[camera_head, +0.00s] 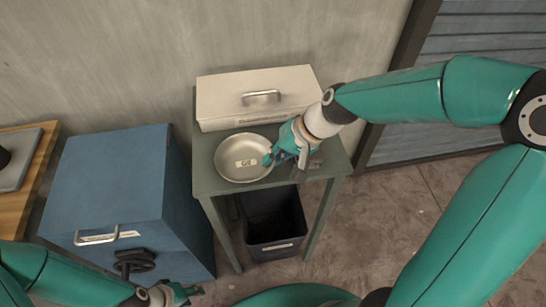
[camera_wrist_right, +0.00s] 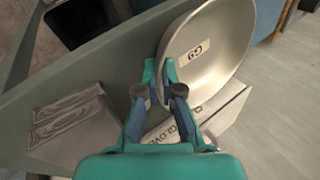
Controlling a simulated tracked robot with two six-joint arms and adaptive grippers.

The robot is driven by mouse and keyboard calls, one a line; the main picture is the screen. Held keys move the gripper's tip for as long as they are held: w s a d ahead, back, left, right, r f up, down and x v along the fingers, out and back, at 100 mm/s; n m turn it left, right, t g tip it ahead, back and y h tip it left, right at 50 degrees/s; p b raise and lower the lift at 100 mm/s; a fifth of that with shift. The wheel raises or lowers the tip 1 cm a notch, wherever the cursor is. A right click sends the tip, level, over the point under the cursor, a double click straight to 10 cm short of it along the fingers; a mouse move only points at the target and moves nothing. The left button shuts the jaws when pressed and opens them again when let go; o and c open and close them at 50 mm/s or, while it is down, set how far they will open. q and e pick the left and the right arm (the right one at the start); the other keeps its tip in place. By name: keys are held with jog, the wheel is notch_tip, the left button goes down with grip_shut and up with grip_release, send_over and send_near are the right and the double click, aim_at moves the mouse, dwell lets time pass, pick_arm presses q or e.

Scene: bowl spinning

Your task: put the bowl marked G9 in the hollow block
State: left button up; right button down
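The round metal bowl (camera_head: 230,143) has a G9 label and stands on the left part of the green table. It also shows large in the right wrist view (camera_wrist_right: 222,40). My right gripper (camera_head: 270,160) is at the bowl's right rim. In the right wrist view its fingertips (camera_wrist_right: 159,68) are a little apart with the rim at them; whether they clamp it I cannot tell. A grey block (camera_wrist_right: 75,125) with a grainy top, perhaps the hollow block, lies on the table; in the head view the right gripper mostly covers it (camera_head: 316,160). My left gripper (camera_head: 186,291) is low at the left, away from the bowl.
A white box with a handle (camera_head: 225,95) stands at the table's (camera_head: 205,180) back. A black bin (camera_head: 270,215) stands under the table. A blue cabinet (camera_head: 110,180) is left of it. A wooden surface (camera_head: 15,205) with a grey slab is at the far left.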

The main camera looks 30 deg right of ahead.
jog(key=c, duration=1.8)
grip_release()
jog(key=shift+f, duration=0.1)
jog(key=o, duration=0.5)
